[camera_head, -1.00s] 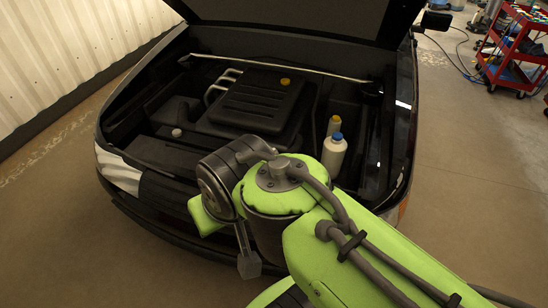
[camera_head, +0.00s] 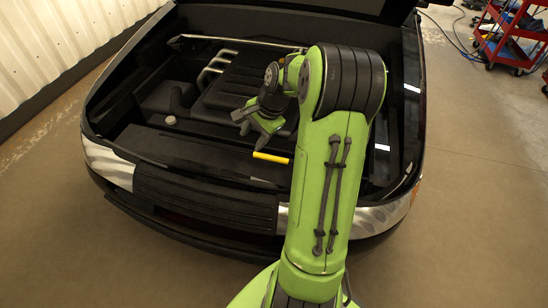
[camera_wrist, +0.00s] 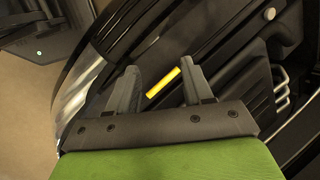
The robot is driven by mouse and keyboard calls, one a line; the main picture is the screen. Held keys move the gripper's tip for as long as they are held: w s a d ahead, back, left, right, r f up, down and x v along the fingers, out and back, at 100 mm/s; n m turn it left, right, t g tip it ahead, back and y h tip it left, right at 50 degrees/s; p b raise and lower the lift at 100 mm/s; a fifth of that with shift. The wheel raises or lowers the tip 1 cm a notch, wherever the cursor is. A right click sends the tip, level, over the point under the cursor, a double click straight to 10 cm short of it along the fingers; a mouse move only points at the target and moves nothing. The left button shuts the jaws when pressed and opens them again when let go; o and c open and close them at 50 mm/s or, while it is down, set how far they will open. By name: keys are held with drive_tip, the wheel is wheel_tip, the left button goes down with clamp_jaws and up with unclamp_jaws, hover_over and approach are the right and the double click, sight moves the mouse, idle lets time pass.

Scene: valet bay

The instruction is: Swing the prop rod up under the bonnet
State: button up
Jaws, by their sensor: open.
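My gripper (camera_head: 250,128) is open over the front of the engine bay. In the wrist view my gripper (camera_wrist: 158,68) has its two grey fingers apart, with nothing held between them. A short yellow bar (camera_head: 271,157) lies at the front edge of the bay, just beyond the fingers; it looks like the grip of the prop rod. The yellow bar (camera_wrist: 163,83) appears between the fingers in the wrist view, and I cannot tell its depth from them. The rest of the rod is not clear against the dark panel.
A silver bar (camera_head: 240,41) crosses the back of the bay. The dark engine cover (camera_head: 222,95) and silver pipes (camera_head: 214,66) lie behind my gripper. A red cart (camera_head: 512,38) stands at far right. Floor around the front bumper (camera_head: 200,207) is clear.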

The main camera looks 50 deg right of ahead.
drive_tip(key=s+d+f+m+t+y+b, duration=0.1)
drive_tip(key=s+d+f+m+t, duration=0.1)
drive_tip(key=d+f+m, duration=0.55)
drive_tip(key=m+t+b, duration=0.1)
drive_tip(key=m+t, duration=0.2)
drive_tip(key=m, duration=0.1)
approach(275, 158)
drive_tip(key=b+x, duration=0.4)
drive_tip(key=x, duration=0.5)
drive_tip(key=shift+w, duration=0.1)
drive_tip(key=shift+c, duration=0.3)
clamp_jaws()
